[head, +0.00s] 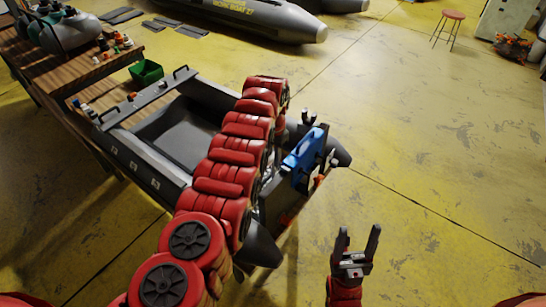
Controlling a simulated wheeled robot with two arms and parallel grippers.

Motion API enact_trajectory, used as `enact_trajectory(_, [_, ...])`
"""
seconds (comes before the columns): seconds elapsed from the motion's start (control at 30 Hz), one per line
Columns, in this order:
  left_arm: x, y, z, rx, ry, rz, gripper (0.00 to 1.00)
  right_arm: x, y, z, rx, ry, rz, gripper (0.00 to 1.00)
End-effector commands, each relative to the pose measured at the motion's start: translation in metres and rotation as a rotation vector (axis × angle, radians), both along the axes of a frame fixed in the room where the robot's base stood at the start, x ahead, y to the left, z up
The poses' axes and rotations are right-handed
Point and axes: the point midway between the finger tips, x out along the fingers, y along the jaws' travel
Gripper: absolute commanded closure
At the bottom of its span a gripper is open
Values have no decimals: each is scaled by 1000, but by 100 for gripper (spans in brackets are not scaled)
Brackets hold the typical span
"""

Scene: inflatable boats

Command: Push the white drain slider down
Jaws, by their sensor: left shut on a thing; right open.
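The small grey boat (150,170) lies at the left centre. Its blue panel (303,148) stands at the right end, with dark fittings around it. I cannot make out the white drain slider. My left arm (228,172), a chain of red segments, reaches over the boat and covers much of that end. Its gripper is hidden behind the arm, so its contact with the slider does not show. My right gripper (356,245) is open and empty, pointing up over the floor, to the right of the boat and apart from it.
A wooden workbench (95,72) with small bottles and dark rounded items stands at the upper left. A green bin (146,72) is beside it. A larger grey inflatable (250,20) lies at the back. A red stool (453,15) stands far right. The yellow floor on the right is clear.

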Motion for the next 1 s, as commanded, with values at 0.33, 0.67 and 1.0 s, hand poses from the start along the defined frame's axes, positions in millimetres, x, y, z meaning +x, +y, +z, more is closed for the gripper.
enact_trajectory(0.33, [-1, -1, -10, -1, 3, -3, 100, 0, 0, -9, 0, 0, 0, 39])
enact_trajectory(0.67, [-1, -1, -24, -1, 4, -3, 100, 0, 0, -20, 0, 0, 0, 39])
enact_trajectory(1.0, [-1, -1, -38, -1, 4, -1, 100, 0, 0, -31, 0, 0, 0, 39])
